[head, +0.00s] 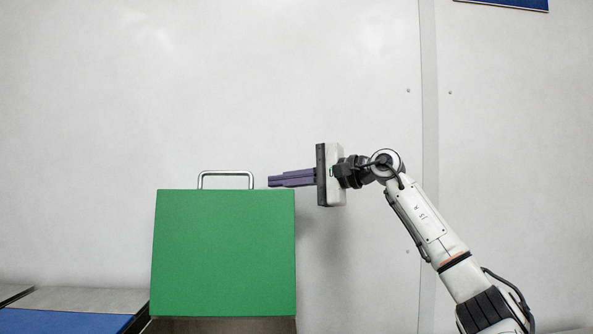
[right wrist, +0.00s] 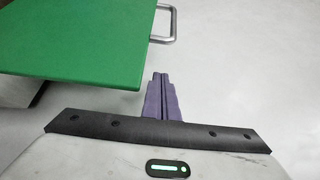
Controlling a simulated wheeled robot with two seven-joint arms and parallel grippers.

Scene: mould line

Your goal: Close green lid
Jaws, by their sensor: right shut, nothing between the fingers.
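The green lid (head: 224,254) stands raised, its broad face toward me in the head view, with a metal handle (head: 226,173) on its top edge. The lid (right wrist: 75,40) fills the upper left of the right wrist view, with its handle (right wrist: 172,24) at its right edge. My right gripper (head: 270,182) is shut and empty. In the head view its purple fingers point left, near the lid's top right corner and to the right of the handle. In the right wrist view the fingertips (right wrist: 160,75) appear beside the lid, with no clear contact. My left gripper is not in view.
A dark box edge (head: 222,325) shows below the lid. A blue and grey surface (head: 75,312) lies at the lower left. A pale wall (head: 350,80) stands behind. The space above the lid is clear.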

